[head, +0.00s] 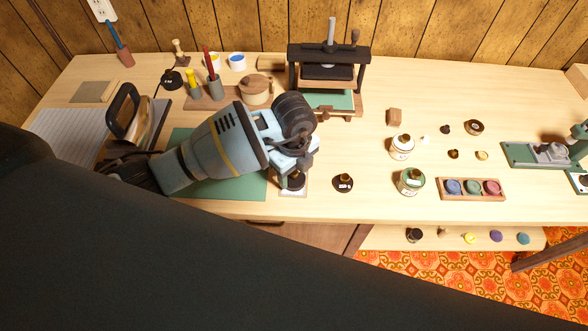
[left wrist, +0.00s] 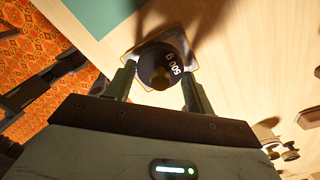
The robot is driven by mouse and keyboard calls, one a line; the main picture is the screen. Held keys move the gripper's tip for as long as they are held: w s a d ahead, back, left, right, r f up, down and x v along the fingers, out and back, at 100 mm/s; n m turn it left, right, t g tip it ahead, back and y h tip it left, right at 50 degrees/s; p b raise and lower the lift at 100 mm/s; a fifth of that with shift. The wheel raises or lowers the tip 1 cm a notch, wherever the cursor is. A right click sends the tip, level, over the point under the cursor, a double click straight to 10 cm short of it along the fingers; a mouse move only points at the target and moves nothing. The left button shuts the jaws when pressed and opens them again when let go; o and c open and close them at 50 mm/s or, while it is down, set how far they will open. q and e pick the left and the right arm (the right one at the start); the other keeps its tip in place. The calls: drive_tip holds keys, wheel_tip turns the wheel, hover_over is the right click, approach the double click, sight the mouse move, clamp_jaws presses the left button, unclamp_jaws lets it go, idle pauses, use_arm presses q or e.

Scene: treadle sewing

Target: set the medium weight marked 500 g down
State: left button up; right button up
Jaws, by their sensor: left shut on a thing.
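The medium weight (head: 292,182) is dark and round with a brass-coloured knob. In the left wrist view the weight (left wrist: 164,62) shows its white 500 g marking. My left gripper (head: 291,174) is shut on it, and in the left wrist view the two fingers (left wrist: 160,88) stand on either side of it. The weight is over a pale square card (head: 301,190) with a brown border, which also shows in the left wrist view (left wrist: 194,66). I cannot tell whether its base touches the card. My right gripper is not in view.
Another dark weight (head: 343,184) stands just right of the card. A green mat (head: 240,187) lies to the left. A black press (head: 328,68) stands behind. Jars (head: 411,181) and a tray of coloured pots (head: 472,188) stand to the right. The table's front edge is close.

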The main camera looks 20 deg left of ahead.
sight(294, 172)
use_arm(q)
drive_tip(key=shift+f, duration=0.4)
drive_tip(key=o, duration=1.3)
drive_tip(key=shift+f, duration=0.1)
drive_tip(key=shift+o, duration=0.2)
wheel_tip(294, 172, up, 13)
drive_tip(key=p, duration=0.1)
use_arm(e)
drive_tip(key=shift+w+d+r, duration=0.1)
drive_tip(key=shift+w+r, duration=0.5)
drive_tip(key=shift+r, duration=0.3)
